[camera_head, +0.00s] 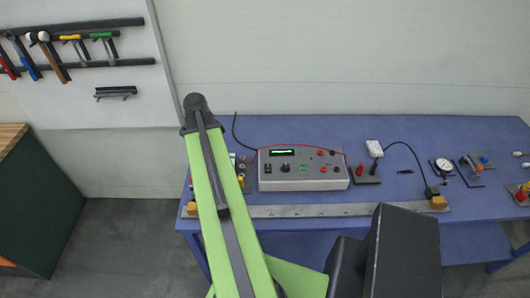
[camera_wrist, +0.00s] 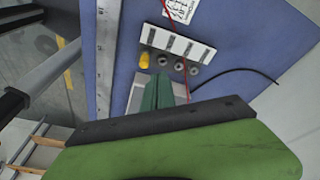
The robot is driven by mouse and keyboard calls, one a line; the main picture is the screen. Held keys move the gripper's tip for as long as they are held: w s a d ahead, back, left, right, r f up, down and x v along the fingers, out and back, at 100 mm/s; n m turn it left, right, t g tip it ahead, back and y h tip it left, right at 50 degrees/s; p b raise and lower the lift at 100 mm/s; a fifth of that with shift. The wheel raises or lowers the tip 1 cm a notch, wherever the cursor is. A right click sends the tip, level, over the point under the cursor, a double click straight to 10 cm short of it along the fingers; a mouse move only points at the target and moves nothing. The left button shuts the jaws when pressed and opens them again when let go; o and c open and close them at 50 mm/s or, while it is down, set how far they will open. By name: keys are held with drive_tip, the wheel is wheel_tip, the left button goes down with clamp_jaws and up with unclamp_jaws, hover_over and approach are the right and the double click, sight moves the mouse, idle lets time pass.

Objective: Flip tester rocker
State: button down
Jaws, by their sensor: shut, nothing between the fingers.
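The tester (camera_head: 303,170) is a grey box with a green-lit display, black controls and red and green buttons, on the blue table in the head view. Small black parts show on its front face, but I cannot tell which is the rocker. My gripper (camera_wrist: 160,88) has green fingers that are together and empty in the wrist view. They are over a grey plate, just beside a white block with dark slots (camera_wrist: 177,45), a yellow part (camera_wrist: 145,60) and grey round parts. In the head view my arm hides the gripper. The tester is not clearly identifiable in the wrist view.
A long metal ruler (camera_head: 318,211) lies along the table's front edge. Red and black leads run around the tester, with a base with red posts (camera_head: 367,174) to its right. A dial gauge (camera_head: 444,166) stands farther right. Tools hang on the wall at left.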

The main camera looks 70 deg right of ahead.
drive_tip(key=s+d+r+m, duration=0.1)
drive_tip(key=s+d+m, duration=0.2)
drive_tip(key=s, duration=0.3)
drive_tip(key=s+d+r+m+g+p, duration=0.1)
drive_tip(key=s+d+r+m, duration=0.1)
drive_tip(key=s, duration=0.4)
drive_tip(key=shift+d+m, duration=0.7)
drive_tip(key=shift+d, duration=0.55)
drive_tip(key=shift+s, duration=0.1)
